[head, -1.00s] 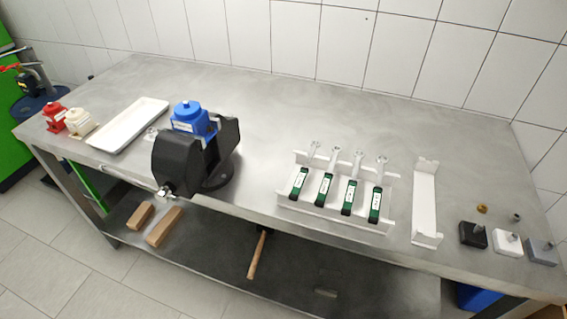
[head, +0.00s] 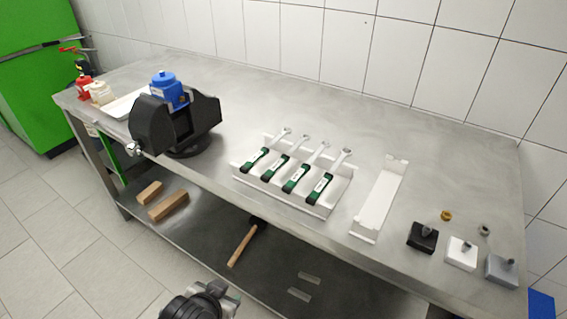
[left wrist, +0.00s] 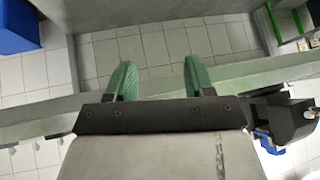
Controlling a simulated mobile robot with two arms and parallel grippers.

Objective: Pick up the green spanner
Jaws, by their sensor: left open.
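Several spanners with green handles, one of them a spanner (head: 296,178) near the middle, lie side by side in a white rack (head: 310,209) on the steel bench. Their silver heads point to the back of the bench. I cannot tell which of them is the task's one. My left gripper (left wrist: 157,80) shows in the left wrist view with two green fingers spread apart and nothing between them. It is away from the spanners, which I do not make out in that view. My right gripper is not seen.
A black vise (head: 160,125) with a blue pump part (head: 168,88) stands left of the rack. An empty white holder (head: 379,200) and black, white and grey blocks, such as the black block (head: 422,237), are to the right. A hammer (head: 243,246) lies on the lower shelf.

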